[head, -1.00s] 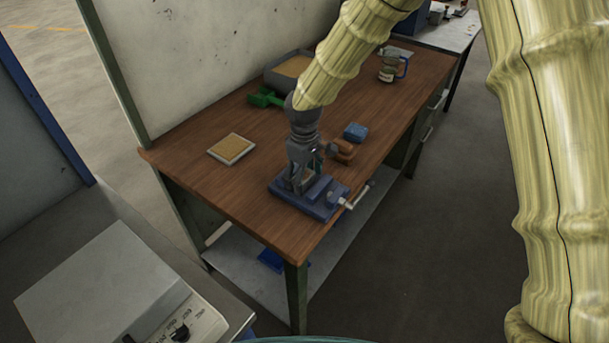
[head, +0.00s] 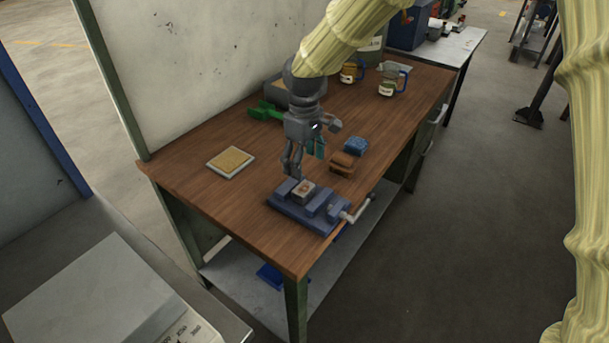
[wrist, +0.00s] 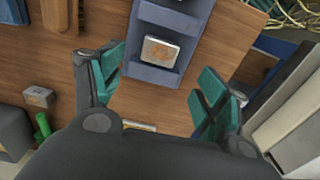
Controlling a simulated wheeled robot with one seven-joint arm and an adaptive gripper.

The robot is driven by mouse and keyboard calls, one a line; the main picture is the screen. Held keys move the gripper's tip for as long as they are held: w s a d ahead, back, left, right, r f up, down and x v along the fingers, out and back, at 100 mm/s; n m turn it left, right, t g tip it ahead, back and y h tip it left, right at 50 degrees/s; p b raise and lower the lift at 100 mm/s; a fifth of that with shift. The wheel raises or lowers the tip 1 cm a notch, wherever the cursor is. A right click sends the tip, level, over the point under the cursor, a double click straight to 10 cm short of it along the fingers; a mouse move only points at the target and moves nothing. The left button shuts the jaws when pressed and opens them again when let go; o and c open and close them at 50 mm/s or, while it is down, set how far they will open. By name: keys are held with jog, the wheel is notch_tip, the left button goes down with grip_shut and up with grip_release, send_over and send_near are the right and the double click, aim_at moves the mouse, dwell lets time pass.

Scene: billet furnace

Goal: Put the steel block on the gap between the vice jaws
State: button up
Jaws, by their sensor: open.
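The steel block (head: 303,191) sits in the gap between the jaws of the blue vice (head: 292,211), near the front edge of the wooden bench. In the wrist view the block (wrist: 160,52) shows a worn, rusty top face, with blue jaws on either side of it. How deep it sits cannot be told. My gripper (head: 292,172) is above and just behind the vice, apart from the block. In the wrist view its teal-padded fingers (wrist: 158,88) are spread wide with nothing between them.
A brown wooden brush-like object (head: 343,162) and a blue sponge-like block (head: 355,146) lie right of my gripper. A tan-topped pad (head: 230,162) lies left. A green tool (head: 262,111), a grey tray and mugs (head: 388,82) stand farther back. The bench's left front is clear.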

jog(key=shift+r, duration=1.05)
dwell(0.5)
